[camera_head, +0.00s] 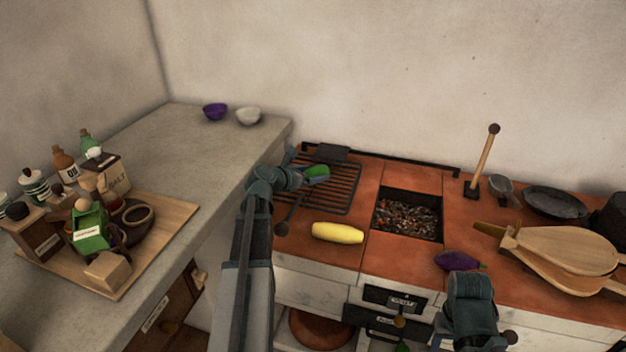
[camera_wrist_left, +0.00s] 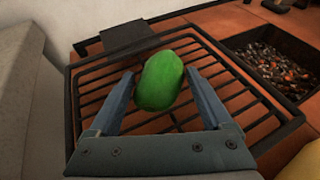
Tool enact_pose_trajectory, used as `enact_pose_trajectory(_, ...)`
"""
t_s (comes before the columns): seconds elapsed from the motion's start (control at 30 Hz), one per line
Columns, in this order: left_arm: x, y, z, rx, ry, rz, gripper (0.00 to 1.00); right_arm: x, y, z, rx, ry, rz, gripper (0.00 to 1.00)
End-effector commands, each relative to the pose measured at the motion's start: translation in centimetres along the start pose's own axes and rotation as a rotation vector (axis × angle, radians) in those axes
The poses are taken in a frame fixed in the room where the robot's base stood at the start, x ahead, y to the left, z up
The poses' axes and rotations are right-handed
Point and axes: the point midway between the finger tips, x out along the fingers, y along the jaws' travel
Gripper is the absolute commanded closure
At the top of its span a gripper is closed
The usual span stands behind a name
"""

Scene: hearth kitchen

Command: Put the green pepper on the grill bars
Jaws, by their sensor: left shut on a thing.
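The green pepper (camera_head: 317,171) is held between the fingers of my left gripper (camera_head: 312,176), over the grill bars (camera_head: 340,196). In the left wrist view the pepper (camera_wrist_left: 160,82) sits between the two fingertips, with the dark grill bars (camera_wrist_left: 105,92) behind it. I cannot tell whether the pepper touches the bars. My right arm shows at the lower right of the head view, near the purple eggplant (camera_head: 455,260); its fingers cannot be made out.
A yellow corn-like vegetable (camera_head: 338,233) lies in front of the grill. A pit of coals (camera_head: 407,214) is to its right. Wooden bellows (camera_head: 562,252) and a dark pan (camera_head: 553,202) are further right. A crowded wooden board (camera_head: 165,218) is on the left counter.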

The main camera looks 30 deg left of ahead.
Motion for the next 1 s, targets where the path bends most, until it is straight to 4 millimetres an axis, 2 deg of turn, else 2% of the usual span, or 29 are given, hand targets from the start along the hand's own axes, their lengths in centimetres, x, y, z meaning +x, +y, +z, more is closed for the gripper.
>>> enact_pose_trajectory(0.3,0.1,0.0,-0.2,0.0,0.0,0.0,1.0,0.2,0.0,0.0,0.0,0.0,0.0,0.5)
enact_pose_trajectory(0.33,0.1,0.0,-0.2,0.0,0.0,0.0,0.15,0.2,0.0,0.0,0.0,0.0,0.0,0.5)
enact_pose_trajectory(0.4,0.0,0.0,-0.1,0.0,0.0,0.0,0.02,0.1,0.0,0.0,0.0,0.0,0.0,0.5)
enact_pose_trajectory(0.43,0.0,0.0,-0.1,0.0,0.0,0.0,0.0,0.1,0.0,0.0,0.0,0.0,0.0,0.5)
enact_pose_trajectory(0.73,-0.1,0.0,0.4,0.0,0.0,0.0,0.0,-0.4,0.0,0.0,0.0,0.0,0.0,0.5)
enact_pose_trajectory(0.87,-2.2,-0.1,0.4,-0.001,0.0,0.003,0.0,-1.2,0.1,0.1,0.0,0.0,0.0,0.5)
enact_pose_trajectory(1.0,-5.3,-0.1,0.5,-0.002,-0.001,0.004,0.0,-2.4,0.2,0.1,0.0,0.0,0.0,0.5)
